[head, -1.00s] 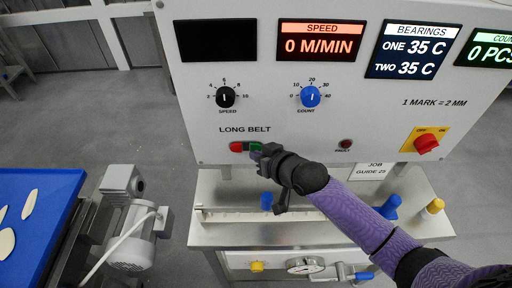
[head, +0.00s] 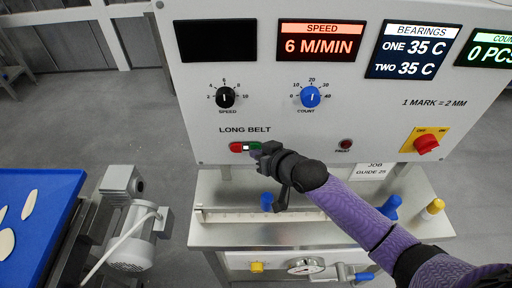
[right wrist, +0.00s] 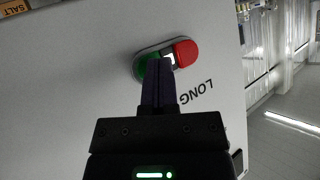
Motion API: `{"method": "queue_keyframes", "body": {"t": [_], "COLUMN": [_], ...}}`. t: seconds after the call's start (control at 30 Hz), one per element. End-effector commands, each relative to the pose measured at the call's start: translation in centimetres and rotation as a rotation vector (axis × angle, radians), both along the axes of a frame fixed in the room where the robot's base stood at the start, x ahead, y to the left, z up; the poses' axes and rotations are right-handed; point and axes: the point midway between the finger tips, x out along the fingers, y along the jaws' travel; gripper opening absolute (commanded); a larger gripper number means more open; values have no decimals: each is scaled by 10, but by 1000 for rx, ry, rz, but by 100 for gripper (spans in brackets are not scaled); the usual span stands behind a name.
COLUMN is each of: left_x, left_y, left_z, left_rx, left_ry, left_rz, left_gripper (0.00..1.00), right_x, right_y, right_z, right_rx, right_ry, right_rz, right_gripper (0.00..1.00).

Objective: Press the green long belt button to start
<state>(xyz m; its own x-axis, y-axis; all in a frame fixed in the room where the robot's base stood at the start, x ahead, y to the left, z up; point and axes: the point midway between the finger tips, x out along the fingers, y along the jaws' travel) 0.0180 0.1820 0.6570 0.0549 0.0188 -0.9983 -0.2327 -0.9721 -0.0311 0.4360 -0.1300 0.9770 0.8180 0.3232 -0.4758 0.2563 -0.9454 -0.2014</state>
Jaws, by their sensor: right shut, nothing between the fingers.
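The green long belt button (head: 254,146) sits on the white panel under the words LONG BELT, beside a red button (head: 236,147). A lit white middle part (head: 246,147) lies between them. My right gripper (head: 259,152) is shut and empty, its fingertips at the lower right of the green button. In the right wrist view the fingertips (right wrist: 163,63) overlap the green button (right wrist: 146,67) and hide part of it. I cannot tell whether they touch it. The speed display (head: 318,46) reads 6 M/MIN. My left gripper is not in view.
A black speed knob (head: 225,97), a blue count knob (head: 310,97) and a red switch (head: 426,144) stick out of the panel. A metal shelf (head: 230,236) lies below. A blue belt (head: 42,190) with pale pasta pieces is at left.

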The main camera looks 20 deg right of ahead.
Motion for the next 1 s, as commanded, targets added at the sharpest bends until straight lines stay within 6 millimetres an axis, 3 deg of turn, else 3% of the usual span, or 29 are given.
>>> {"method": "queue_keyframes", "body": {"t": [0.23, 0.57, 1.0], "left_x": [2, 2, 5], "left_y": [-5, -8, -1], "left_z": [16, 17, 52], "left_rx": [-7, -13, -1], "left_ry": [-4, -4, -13], "left_rz": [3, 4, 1], "left_gripper": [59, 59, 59], "right_x": [-13, -16, -56], "right_y": [4, 5, 16], "right_z": [3, 1, 3], "right_rx": [1, 1, 1], "right_ry": [1, 1, 3], "right_rz": [0, 0, -1], "right_gripper": [0, 0, 0]}}
